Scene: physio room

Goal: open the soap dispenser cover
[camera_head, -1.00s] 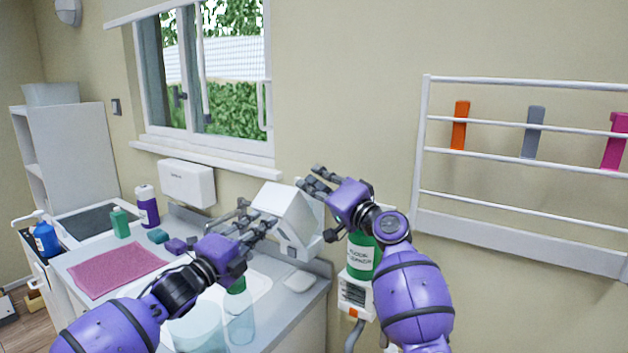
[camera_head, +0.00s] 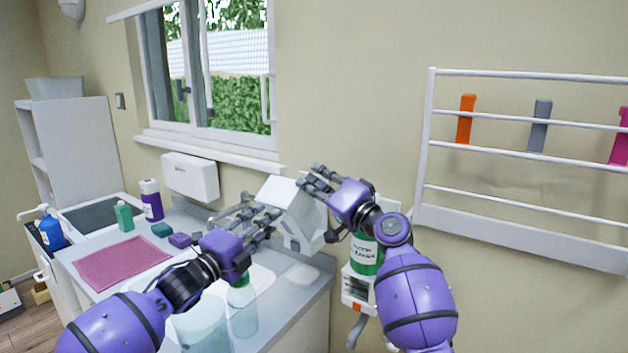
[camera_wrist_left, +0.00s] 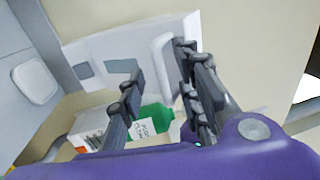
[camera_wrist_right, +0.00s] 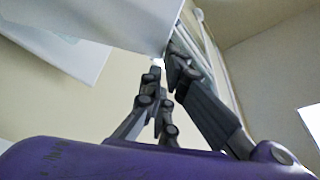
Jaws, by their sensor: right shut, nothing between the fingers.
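The white soap dispenser (camera_head: 299,226) is on the wall above the back of the counter. Its slanted white cover (camera_head: 277,191) faces left; I cannot tell from the head view how far it stands from the body. My left gripper (camera_head: 268,222) is open just left of and below the cover. In the left wrist view its fingers (camera_wrist_left: 160,95) are spread in front of the white dispenser panel (camera_wrist_left: 95,50), with nothing clearly held. My right gripper (camera_head: 312,180) is shut and empty at the dispenser's upper right. In the right wrist view its fingertips (camera_wrist_right: 165,65) are close to a white edge.
A green labelled bottle (camera_head: 364,254) is on the wall under my right gripper. A pink cloth (camera_head: 120,262) lies left on the counter. A white rack (camera_head: 520,235) hangs right.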

